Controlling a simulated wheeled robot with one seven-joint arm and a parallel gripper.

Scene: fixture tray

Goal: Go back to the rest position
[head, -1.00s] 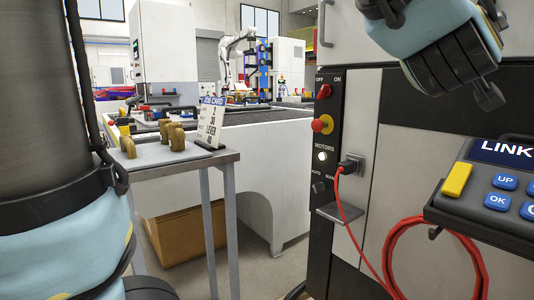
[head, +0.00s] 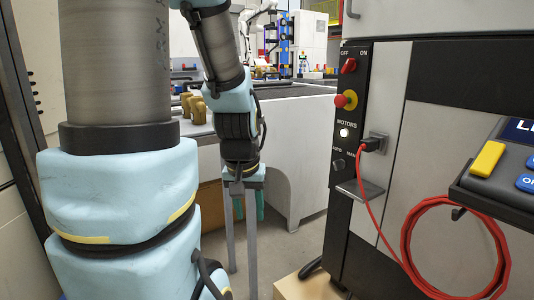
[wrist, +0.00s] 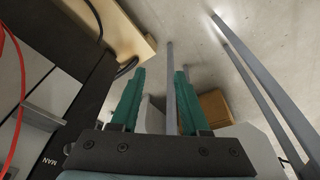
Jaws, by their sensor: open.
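My gripper (wrist: 158,98) shows in the wrist view with its two green fingers spread apart and nothing between them. In the head view my gripper (head: 250,206) hangs down at the end of my arm, in front of the table legs and left of the control cabinet. Its fingertips are partly hidden in the head view. My arm covers much of the left half of the head view.
The control cabinet (head: 385,75) stands at right with a red switch (head: 348,65), a red cable plugged in and coiled (head: 455,250), and a button pendant (head: 500,165). Brass parts (head: 196,106) stand on the side table at left. A cardboard box (head: 209,196) sits beneath it.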

